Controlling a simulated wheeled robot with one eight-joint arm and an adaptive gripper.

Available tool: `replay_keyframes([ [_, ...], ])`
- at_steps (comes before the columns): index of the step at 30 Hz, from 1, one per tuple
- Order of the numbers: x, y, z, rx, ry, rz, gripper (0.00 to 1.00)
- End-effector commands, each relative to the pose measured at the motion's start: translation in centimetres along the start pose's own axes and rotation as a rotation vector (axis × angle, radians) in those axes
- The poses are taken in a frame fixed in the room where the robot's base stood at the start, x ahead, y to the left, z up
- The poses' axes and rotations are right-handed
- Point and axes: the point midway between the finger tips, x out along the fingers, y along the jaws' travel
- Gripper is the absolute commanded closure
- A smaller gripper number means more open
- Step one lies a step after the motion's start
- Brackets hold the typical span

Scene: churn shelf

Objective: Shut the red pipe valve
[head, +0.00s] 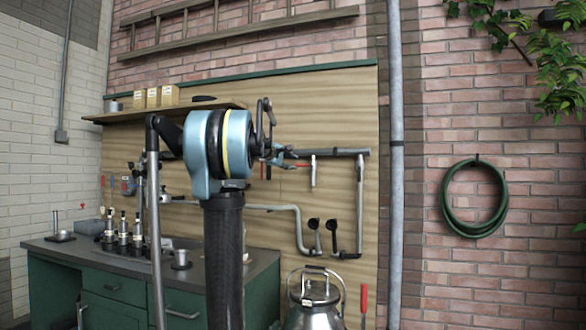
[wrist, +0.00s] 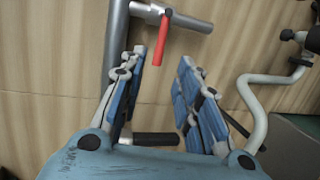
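The red valve's lever (wrist: 160,45) hangs down from a grey pipe (wrist: 190,20) in the wrist view, roughly crosswise to that pipe. My gripper (wrist: 163,62) is open, with its two blue fingers spread. The lower end of the lever appears between the fingertips in the picture; I cannot tell whether anything touches. No object is gripped. In the head view my gripper (head: 283,160) is in front of the wooden panel, and a little red (head: 263,171) shows beside it, mostly hidden by my arm.
A pale bent pipe (wrist: 252,95) is right of the fingers. A black bar (wrist: 155,139) is low between them. In the head view a pale lever (head: 313,170) hangs from a dark pipe (head: 335,152). A metal churn (head: 315,290) and a green workbench (head: 105,284) stand below.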

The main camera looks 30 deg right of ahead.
Motion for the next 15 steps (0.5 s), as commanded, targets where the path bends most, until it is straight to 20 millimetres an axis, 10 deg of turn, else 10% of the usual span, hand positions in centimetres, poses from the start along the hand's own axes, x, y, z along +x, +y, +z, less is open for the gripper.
replay_keyframes([
  [15,-3.0,0.0,-0.1,0.0,0.0,0.0,0.7],
])
